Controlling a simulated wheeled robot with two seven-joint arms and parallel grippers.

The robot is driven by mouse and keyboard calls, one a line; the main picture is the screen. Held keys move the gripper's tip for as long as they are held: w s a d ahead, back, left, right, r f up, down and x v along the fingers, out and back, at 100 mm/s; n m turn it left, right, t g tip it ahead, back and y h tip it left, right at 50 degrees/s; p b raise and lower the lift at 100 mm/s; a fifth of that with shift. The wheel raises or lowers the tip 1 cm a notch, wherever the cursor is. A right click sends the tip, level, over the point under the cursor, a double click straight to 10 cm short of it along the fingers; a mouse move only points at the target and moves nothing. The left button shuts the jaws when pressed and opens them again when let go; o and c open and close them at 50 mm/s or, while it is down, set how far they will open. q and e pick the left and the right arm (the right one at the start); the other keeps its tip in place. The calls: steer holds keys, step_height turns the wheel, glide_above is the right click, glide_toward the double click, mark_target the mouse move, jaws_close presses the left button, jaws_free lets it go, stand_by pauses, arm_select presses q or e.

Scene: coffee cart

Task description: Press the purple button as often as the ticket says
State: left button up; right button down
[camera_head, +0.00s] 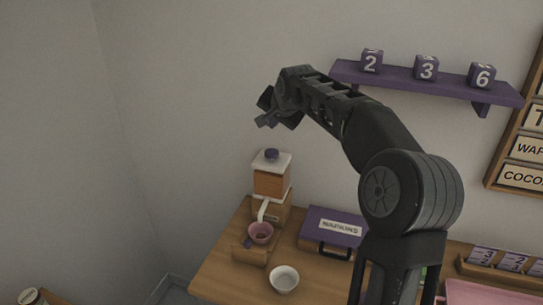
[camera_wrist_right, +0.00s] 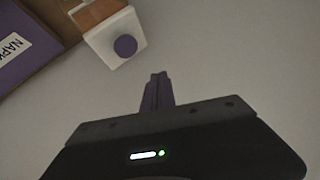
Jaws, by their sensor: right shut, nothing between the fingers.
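The purple button (camera_head: 272,154) sits on the white top of a wood-and-white machine (camera_head: 270,182) on the table. In the right wrist view the button (camera_wrist_right: 125,46) shows as a round purple disc. My right gripper (camera_head: 266,121) is shut and empty, above the button and apart from it. In the right wrist view its purple fingers (camera_wrist_right: 157,90) are together, below and right of the button. Several tickets stand in a wooden holder at lower right; one ticket (camera_head: 482,256) reads 3 and another ticket (camera_head: 514,262) reads 2. My left gripper is not in view.
A pink cup (camera_head: 260,232) sits at the machine's front. A white bowl (camera_head: 284,278) and a purple napkin case (camera_head: 333,213) are on the wooden table (camera_head: 215,272). A purple shelf (camera_head: 425,80) holds number blocks 2, 3 and 6. A menu board hangs at right.

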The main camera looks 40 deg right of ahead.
mark_target(270, 150)
steer(key=shift+f+b, duration=2.2)
steer(key=shift+f, duration=0.9)
steer(key=shift+f+b, duration=0.4)
steer(key=shift+b, duration=0.05)
steer(key=shift+f+b, duration=0.7)
steer(key=shift+f, duration=0.2)
steer(key=shift+r, duration=0.1)
stand_by(0.5)
steer(key=shift+r+p, duration=0.95)
steer(key=shift+r, duration=0.25)
steer(key=shift+r+p, duration=1.9)
steer(key=shift+r, duration=0.6)
